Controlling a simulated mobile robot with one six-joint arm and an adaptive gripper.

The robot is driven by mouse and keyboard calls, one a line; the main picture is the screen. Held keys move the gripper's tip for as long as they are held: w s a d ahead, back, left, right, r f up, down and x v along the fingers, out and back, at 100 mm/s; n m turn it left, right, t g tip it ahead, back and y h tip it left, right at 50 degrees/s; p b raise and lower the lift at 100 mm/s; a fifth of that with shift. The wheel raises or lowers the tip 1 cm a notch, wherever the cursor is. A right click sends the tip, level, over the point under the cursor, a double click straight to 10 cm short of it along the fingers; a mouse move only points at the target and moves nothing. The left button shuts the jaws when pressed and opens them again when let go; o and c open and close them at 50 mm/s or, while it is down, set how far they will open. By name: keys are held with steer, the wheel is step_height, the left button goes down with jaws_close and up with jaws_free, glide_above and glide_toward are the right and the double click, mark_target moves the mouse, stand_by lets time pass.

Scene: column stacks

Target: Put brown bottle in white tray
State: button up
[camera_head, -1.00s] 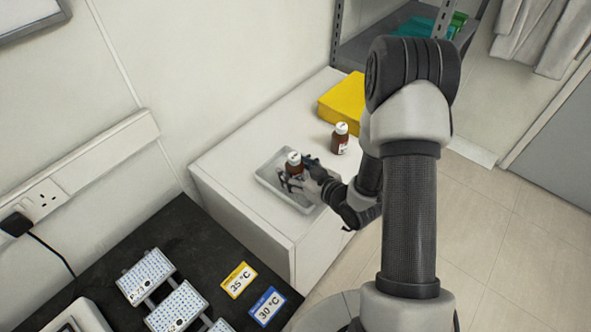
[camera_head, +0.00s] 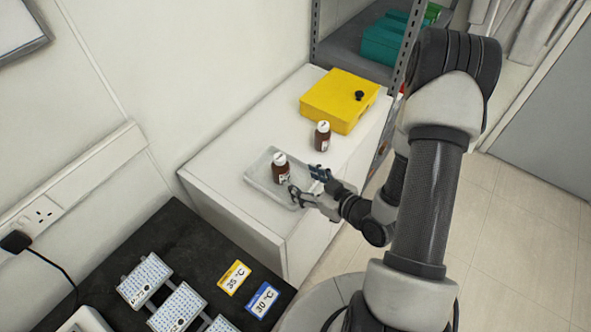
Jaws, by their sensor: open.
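A brown bottle (camera_head: 281,170) with a white cap stands upright in the white tray (camera_head: 259,183) on the white cabinet. A second brown bottle (camera_head: 322,137) with a white cap stands upright on the cabinet top, behind and to the right of the tray. My gripper (camera_head: 305,183) is open and empty at the right side of the tray. Its fingers point toward the bottle in the tray, with a small gap between them and the bottle. The gripper hides part of the tray's right rim.
A yellow box (camera_head: 338,97) with a black knob sits at the cabinet's back. Grey shelving (camera_head: 350,50) stands beyond it. A dark bench (camera_head: 190,245) in front holds white racks (camera_head: 144,279) and two temperature cards (camera_head: 234,278). The cabinet's left back area is clear.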

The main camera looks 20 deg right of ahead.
steer(key=s+d+r+m+g+h+p, duration=0.1)
steer(key=d+r+g+h, duration=0.2)
steer(key=r, duration=0.5)
steer(key=d+r+g+h, duration=0.2)
steer(key=d+r+h, duration=0.15)
steer(key=r, duration=0.45)
steer(key=s+a+r+m+g, duration=0.1)
steer(key=s+a+r, duration=0.2)
steer(key=s, duration=0.3)
steer(key=s+a+r+m, duration=0.1)
steer(key=s+a+r, duration=0.3)
steer(key=s, duration=0.2)
steer(key=s+a+r+m+g+y, duration=0.1)
steer(key=s+a+r, duration=0.2)
steer(key=s, duration=0.3)
steer(key=shift+s+a+r+m+g, duration=0.2)
steer(key=shift+s+r+m+g, duration=0.1)
steer(key=shift+m, duration=0.1)
